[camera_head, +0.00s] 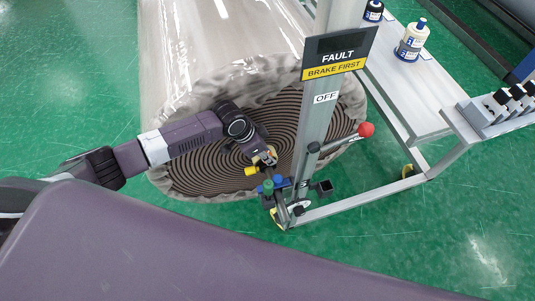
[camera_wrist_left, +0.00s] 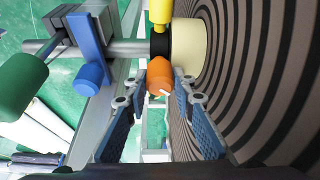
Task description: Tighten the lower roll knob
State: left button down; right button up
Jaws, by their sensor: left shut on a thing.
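An orange knob (camera_wrist_left: 160,76) sits on the black collar of the roll's shaft, in front of the cream core (camera_wrist_left: 192,48). My left gripper (camera_wrist_left: 160,92) has a fingertip on each side of the orange knob and is shut on it. A yellow knob (camera_wrist_left: 161,12) stands on the opposite side of the collar and also shows in the head view (camera_head: 251,171). In the head view my left gripper (camera_head: 268,160) reaches in front of the roll's end, and the orange knob cannot be made out there. My right gripper is not in view.
A wrapped roll (camera_head: 215,165) with a striped end lies behind my gripper. A post (camera_head: 312,130) with a FAULT / BRAKE FIRST sign (camera_head: 338,57) stands close by. Beside the collar are a green knob (camera_wrist_left: 27,85) and a blue lever (camera_wrist_left: 88,45). A red-ball lever (camera_head: 366,129) sticks out right.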

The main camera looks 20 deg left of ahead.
pick_arm(q)
jog(key=c, duration=1.6)
grip_release()
jog(key=v, duration=1.2)
jog(key=shift+a, duration=0.1)
